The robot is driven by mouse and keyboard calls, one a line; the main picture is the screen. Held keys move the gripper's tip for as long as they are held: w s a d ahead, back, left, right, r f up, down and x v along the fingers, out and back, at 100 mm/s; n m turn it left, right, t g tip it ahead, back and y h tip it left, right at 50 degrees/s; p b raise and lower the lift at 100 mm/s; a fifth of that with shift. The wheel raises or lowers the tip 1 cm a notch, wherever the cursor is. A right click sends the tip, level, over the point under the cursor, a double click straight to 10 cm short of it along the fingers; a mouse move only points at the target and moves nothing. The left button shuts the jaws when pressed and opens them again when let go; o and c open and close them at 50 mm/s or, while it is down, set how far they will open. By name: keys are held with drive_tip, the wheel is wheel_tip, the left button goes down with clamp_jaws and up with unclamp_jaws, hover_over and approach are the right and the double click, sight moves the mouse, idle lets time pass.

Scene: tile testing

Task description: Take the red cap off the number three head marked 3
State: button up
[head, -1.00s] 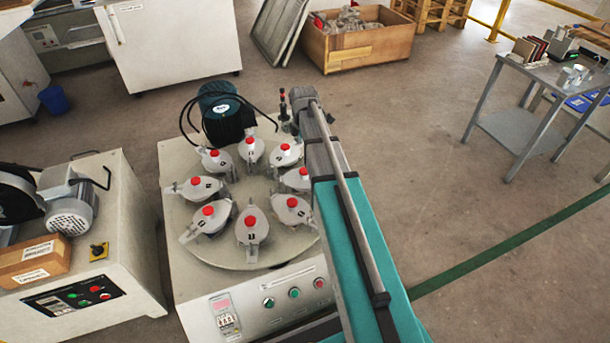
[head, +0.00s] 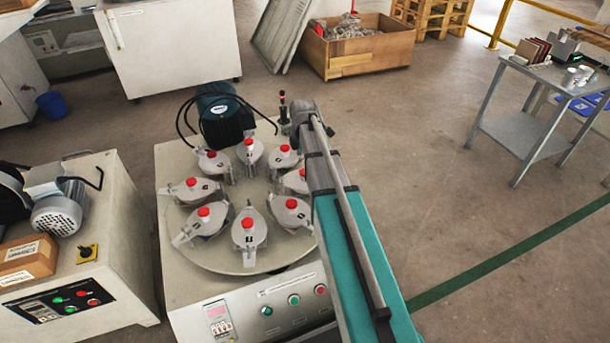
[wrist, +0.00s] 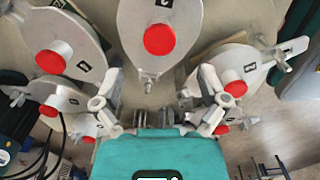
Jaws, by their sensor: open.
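Several grey heads with red caps stand in a ring on a round plate (head: 205,257) on the machine. Their number labels are too small or blurred for me to tell which is marked 3. The front head (head: 249,238) has a red cap (head: 248,222). In the wrist view, one head (wrist: 160,20) with a red cap (wrist: 159,39) is at the top centre, beyond my fingertips. My gripper (wrist: 159,88) is open, with nothing between its fingers. Other capped heads are beside and behind the fingers. The gripper's fingers are not clear in the head view.
A green motor (head: 222,115) with black cables stands behind the ring. My arm runs along the ring's right side and partly covers a head there. Another machine (head: 90,235) stands at left. A grey table (head: 540,110) is at right, with open floor between.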

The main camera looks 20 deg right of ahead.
sight(303, 172)
idle(0.3)
drive_tip(key=shift+f+b, duration=2.6)
drive_tip(key=c, duration=0.8)
